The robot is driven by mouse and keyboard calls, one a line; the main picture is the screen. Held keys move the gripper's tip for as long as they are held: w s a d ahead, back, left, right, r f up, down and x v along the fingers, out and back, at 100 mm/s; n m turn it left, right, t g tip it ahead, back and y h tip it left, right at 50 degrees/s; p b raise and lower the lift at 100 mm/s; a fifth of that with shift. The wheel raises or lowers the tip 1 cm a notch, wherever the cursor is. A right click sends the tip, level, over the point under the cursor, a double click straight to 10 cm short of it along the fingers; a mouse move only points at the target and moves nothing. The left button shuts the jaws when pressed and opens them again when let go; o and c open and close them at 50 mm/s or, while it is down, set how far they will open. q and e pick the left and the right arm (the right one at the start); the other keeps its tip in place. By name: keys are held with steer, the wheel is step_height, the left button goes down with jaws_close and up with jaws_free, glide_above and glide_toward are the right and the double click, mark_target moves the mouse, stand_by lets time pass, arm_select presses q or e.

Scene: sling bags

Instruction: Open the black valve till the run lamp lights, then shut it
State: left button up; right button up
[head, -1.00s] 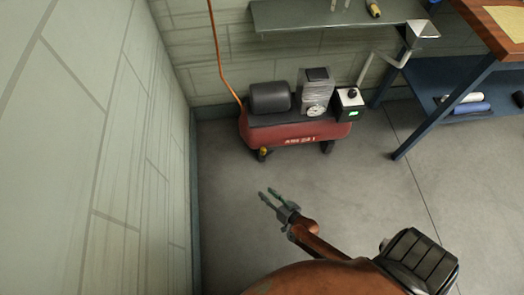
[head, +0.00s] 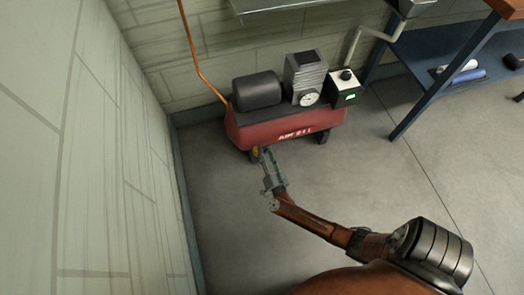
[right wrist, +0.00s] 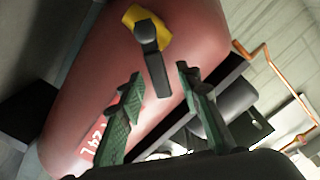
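The black valve (right wrist: 152,55) is a short lever on a yellow part (right wrist: 140,18) low on the left end of a red compressor tank (head: 285,129). In the head view the yellow part (head: 256,151) shows just beyond my right gripper (head: 267,160). In the right wrist view my right gripper (right wrist: 160,76) is open, with green-padded fingers. The lever's free end lies between the fingertips in the picture; I see no clear contact. A green light (head: 351,97) glows on the black and white box at the tank's right end. My left gripper is not in view.
A grey wall (head: 60,150) runs close along the left. An orange pipe (head: 195,60) comes down to the tank. A blue-legged bench (head: 440,85) stands at the right. The floor (head: 400,180) in front of the compressor is clear.

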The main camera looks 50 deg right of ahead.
steer(key=shift+w+d, duration=0.25)
steer(key=shift+w, duration=0.2)
jaws_close()
stand_by(0.5)
